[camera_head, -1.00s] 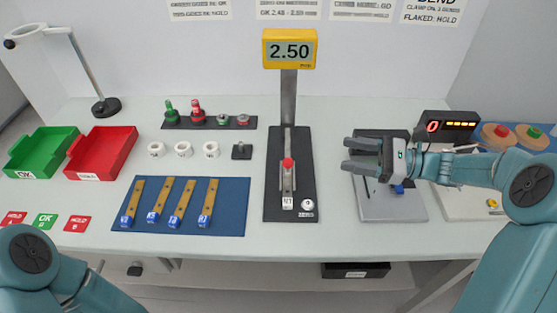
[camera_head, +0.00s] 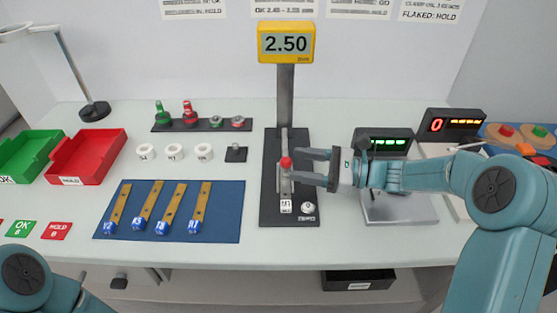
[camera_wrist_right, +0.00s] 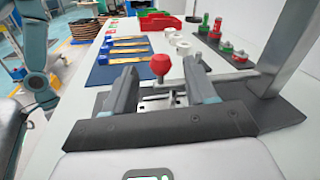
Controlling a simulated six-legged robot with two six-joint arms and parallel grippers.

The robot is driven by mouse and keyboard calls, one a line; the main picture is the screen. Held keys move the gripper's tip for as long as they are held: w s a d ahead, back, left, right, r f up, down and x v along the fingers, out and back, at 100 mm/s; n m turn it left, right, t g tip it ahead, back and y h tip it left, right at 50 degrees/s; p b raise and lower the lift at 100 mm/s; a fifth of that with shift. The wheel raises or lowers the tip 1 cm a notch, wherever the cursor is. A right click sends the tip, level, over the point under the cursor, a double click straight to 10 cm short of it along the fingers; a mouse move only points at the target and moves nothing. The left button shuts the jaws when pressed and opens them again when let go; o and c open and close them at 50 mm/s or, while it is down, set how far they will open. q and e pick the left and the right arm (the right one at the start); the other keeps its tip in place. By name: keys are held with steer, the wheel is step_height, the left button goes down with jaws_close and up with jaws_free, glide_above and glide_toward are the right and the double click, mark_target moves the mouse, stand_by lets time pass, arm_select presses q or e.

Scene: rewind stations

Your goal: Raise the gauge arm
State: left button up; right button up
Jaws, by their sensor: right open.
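The gauge stand (camera_head: 269,205) is a dark base with a grey post and a yellow display (camera_head: 286,43) reading 2.50. The gauge arm (camera_head: 285,183) lies along the base and carries a red knob (camera_head: 286,162). My right gripper (camera_head: 300,165) is open, reaching in from the right, with its fingertips close to the knob. In the right wrist view the red knob (camera_wrist_right: 160,65) shows between and just beyond the two open fingers (camera_wrist_right: 163,90). I cannot tell whether a finger touches it. My left arm shows at the lower left, but its gripper is out of view.
Wooden strips with blue ends lie on a blue mat (camera_head: 122,230). White rings (camera_head: 174,152), a plug rack (camera_head: 215,126) and red (camera_head: 122,150) and green (camera_head: 20,165) trays stand left. A grey plate station (camera_head: 400,212) is right of the gauge.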

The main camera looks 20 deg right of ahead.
steer(key=x, duration=0.6)
